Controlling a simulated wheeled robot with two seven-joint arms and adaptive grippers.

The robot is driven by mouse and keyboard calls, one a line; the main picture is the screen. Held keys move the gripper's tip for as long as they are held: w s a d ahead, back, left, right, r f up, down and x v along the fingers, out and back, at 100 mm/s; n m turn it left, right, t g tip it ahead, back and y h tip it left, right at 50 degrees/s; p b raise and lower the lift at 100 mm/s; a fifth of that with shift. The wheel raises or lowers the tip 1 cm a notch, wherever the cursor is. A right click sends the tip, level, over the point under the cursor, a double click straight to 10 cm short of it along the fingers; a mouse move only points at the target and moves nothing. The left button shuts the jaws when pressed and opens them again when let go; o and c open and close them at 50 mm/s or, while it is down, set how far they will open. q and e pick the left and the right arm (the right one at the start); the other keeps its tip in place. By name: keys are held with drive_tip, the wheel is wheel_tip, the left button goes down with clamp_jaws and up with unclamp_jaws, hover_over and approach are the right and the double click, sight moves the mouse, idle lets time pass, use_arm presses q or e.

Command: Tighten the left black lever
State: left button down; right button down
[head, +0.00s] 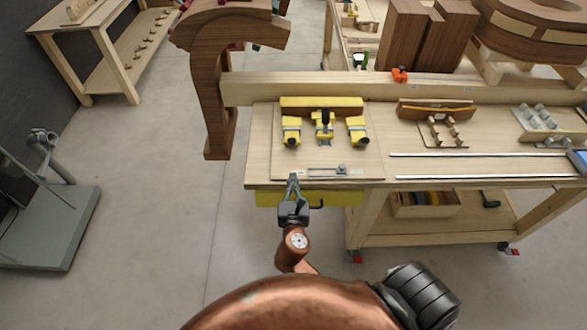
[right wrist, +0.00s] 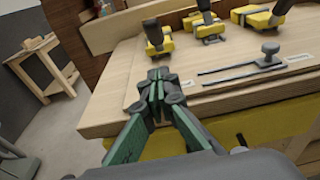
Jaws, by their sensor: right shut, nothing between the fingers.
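Three yellow clamps stand on a light wooden board (head: 262,150) at the left end of the workbench. The left clamp (head: 291,126) has a black lever, which stands upright in the right wrist view (right wrist: 152,33). The middle clamp has an upright black lever (head: 325,118), and the right clamp (head: 358,125) sits beside it. My right gripper (head: 293,180) is at the bench's front edge, in front of the left clamp and apart from it. Its green-sided fingers (right wrist: 157,88) are shut and empty. My left gripper is not in view.
A metal slide with a grey knob (head: 341,169) lies near the board's front edge, right of my gripper. A tall brown wooden form (head: 212,100) stands left of the bench. Wooden pegs (head: 440,130) stand farther right.

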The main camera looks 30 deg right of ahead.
sight(292, 143)
drive_tip(key=x, duration=0.8)
drive_tip(key=shift+w+d, duration=0.2)
drive_tip(key=shift+w+d+r+p, duration=0.2)
drive_tip(key=shift+w+d+r, duration=0.1)
drive_tip(key=shift+w, duration=0.2)
drive_tip(key=shift+w+d+r+p, duration=0.15)
drive_tip(key=shift+w+d+r, duration=0.2)
drive_tip(key=shift+w, duration=0.1)
drive_tip(key=shift+w+d+r, duration=0.3)
drive_tip(key=shift+w+r, duration=0.1)
drive_tip(key=shift+w, duration=0.15)
